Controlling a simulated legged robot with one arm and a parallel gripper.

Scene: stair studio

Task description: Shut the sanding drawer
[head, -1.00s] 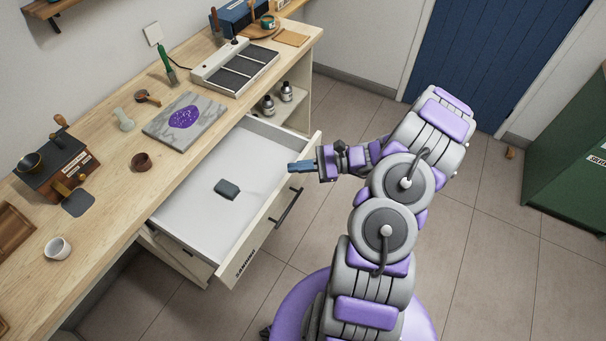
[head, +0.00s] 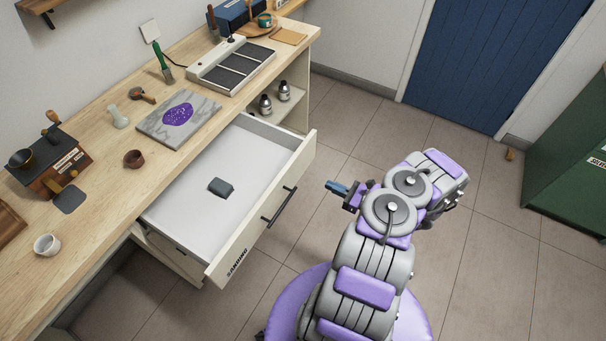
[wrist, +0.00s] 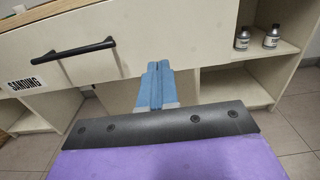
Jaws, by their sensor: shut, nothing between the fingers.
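The sanding drawer (head: 189,218) is pulled well out from under the wooden bench in the head view. A dark grey block (head: 221,187) lies inside it. Its cream front carries a black bar handle (head: 280,208) and a "SANDING" label (head: 237,262). The front also shows in the wrist view (wrist: 190,30), with the handle (wrist: 77,55) and the label (wrist: 25,84) at left. My gripper (head: 331,185) is shut and empty, in front of the drawer front and to the right of the handle, apart from it. Its blue fingers (wrist: 157,68) point toward the front in the wrist view.
Shelves with two small bottles (head: 284,91) stand beside the drawer. The bench top (head: 105,190) holds a grinder, cups and a stone slab (head: 178,119). A green cabinet (head: 572,150) stands at right. The tiled floor around me is mostly clear.

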